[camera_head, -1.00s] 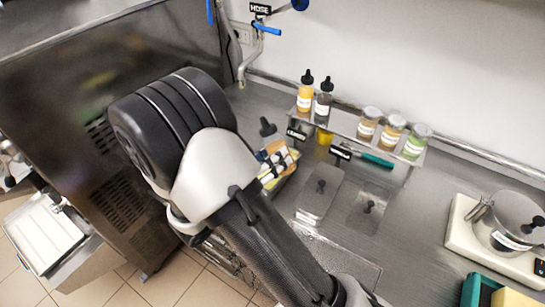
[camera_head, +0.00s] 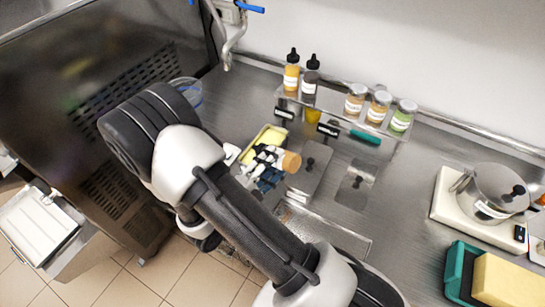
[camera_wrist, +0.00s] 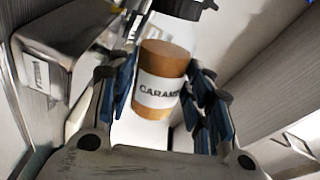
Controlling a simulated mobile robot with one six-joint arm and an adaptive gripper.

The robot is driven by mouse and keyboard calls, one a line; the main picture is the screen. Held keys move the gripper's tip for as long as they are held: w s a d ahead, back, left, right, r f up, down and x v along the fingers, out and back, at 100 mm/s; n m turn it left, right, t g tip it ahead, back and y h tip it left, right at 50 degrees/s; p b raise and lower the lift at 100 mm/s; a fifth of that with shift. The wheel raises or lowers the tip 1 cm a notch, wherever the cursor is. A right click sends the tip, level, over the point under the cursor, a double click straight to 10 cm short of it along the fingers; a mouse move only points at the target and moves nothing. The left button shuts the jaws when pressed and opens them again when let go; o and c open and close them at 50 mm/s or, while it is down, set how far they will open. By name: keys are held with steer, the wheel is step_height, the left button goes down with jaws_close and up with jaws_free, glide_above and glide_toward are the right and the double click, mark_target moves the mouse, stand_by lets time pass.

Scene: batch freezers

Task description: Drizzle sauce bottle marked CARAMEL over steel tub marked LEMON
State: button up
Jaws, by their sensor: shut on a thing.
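My gripper (camera_head: 268,168) is shut on the sauce bottle marked CARAMEL (camera_wrist: 160,82). The wrist view shows the fingers on both sides of the bottle, its white label facing the camera and its black cap at the top edge. In the head view the bottle (camera_head: 291,161) is tipped well over, with its brown base to the right; its nozzle is hidden. An open steel tub with yellow contents (camera_head: 262,135) lies just behind my gripper, partly covered by it. I cannot read any LEMON mark. The wrist view does not show whether sauce flows.
A steel rack (camera_head: 340,119) behind holds two bottles and several jars (camera_head: 379,107). Lidded tubs (camera_head: 311,170) lie right of my gripper. A freezer (camera_head: 120,100) stands at left.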

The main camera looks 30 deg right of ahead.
steer(key=shift+w+a+r+n+p, duration=0.1)
steer(key=shift+w+r+n+p, duration=0.15)
steer(key=shift+r+n+p, duration=0.5)
steer(key=shift+w+a+r+n+p, duration=0.1)
steer(key=shift+w+r+n+p, duration=0.2)
steer(key=shift+p, duration=0.8)
steer(key=shift+w+a+r+n+p, duration=0.15)
steer(key=shift+r+n+p, duration=0.45)
steer(key=shift+p, duration=0.35)
steer(key=shift+w+a+r+n+p, duration=0.1)
steer(key=shift+w+r+n+p, duration=0.3)
steer(key=shift+n+p, duration=0.55)
steer(key=shift+s+r+p, duration=0.1)
steer(key=shift+r+p, duration=0.05)
steer(key=shift+p, duration=0.25)
steer(key=shift+w+x, duration=0.15)
steer(key=shift+x, duration=0.85)
steer(key=shift+w+x, duration=0.15)
steer(key=shift+x, duration=0.9)
steer(key=shift+w, duration=0.1)
steer(key=shift+w+p+x, duration=0.15)
steer(key=shift+p+x, duration=0.05)
steer(key=shift+x, duration=0.75)
steer(key=shift+w+p+x, duration=0.15)
steer(key=shift+x, duration=0.85)
steer(key=shift+w, duration=0.1)
steer(key=shift+w+x, duration=0.15)
steer(key=shift+x, duration=0.8)
steer(key=shift+w+x, duration=0.15)
steer(key=shift+x, duration=0.85)
